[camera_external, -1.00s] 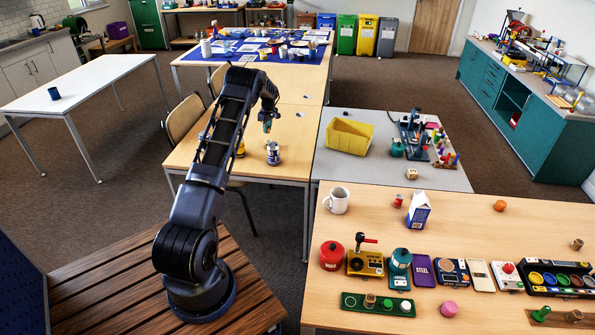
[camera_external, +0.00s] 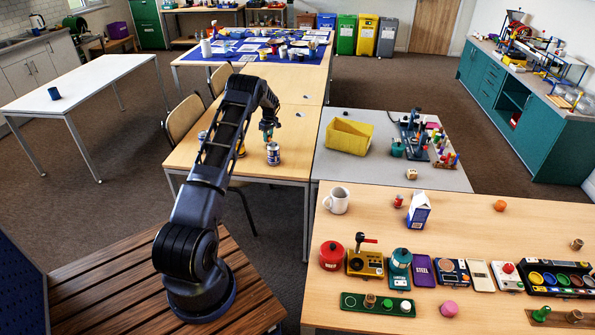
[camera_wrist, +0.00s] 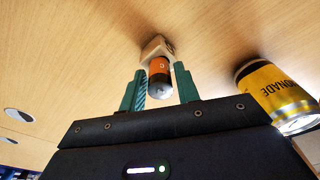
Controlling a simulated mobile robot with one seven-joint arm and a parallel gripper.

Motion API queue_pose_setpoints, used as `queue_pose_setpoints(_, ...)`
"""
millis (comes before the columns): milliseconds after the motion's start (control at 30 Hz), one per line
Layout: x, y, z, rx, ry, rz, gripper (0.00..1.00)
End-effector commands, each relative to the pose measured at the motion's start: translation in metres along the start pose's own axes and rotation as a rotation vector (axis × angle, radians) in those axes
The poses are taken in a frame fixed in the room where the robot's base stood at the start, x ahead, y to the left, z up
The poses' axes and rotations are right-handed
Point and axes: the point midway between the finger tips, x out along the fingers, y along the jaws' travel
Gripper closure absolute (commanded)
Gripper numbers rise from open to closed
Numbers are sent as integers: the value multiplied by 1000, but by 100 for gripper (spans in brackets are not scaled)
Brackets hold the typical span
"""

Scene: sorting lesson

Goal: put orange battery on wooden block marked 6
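The orange battery (camera_wrist: 159,72), with a dark end toward the camera, is between the teal fingertips of my gripper (camera_wrist: 160,80) in the wrist view. The fingers appear shut on its sides. A small pale wooden block (camera_wrist: 156,46) lies on the table directly beyond the battery's far end. Whether battery and block touch cannot be told, and no number is readable on the block.
A yellow bin (camera_external: 348,137) stands on the grey table to the right. Wooden tabletop (camera_wrist: 60,60) to the left is clear.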

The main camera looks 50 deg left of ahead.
Motion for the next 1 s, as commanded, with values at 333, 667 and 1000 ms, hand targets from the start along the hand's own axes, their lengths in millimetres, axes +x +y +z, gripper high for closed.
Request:
queue_pose_setpoints(333,-1,0,0,0,0,1,55)
queue_pose_setpoints(667,-41,1,-1,-1,2,3,55)
queue_pose_setpoints(1000,-102,1,0,1,1,3,55)
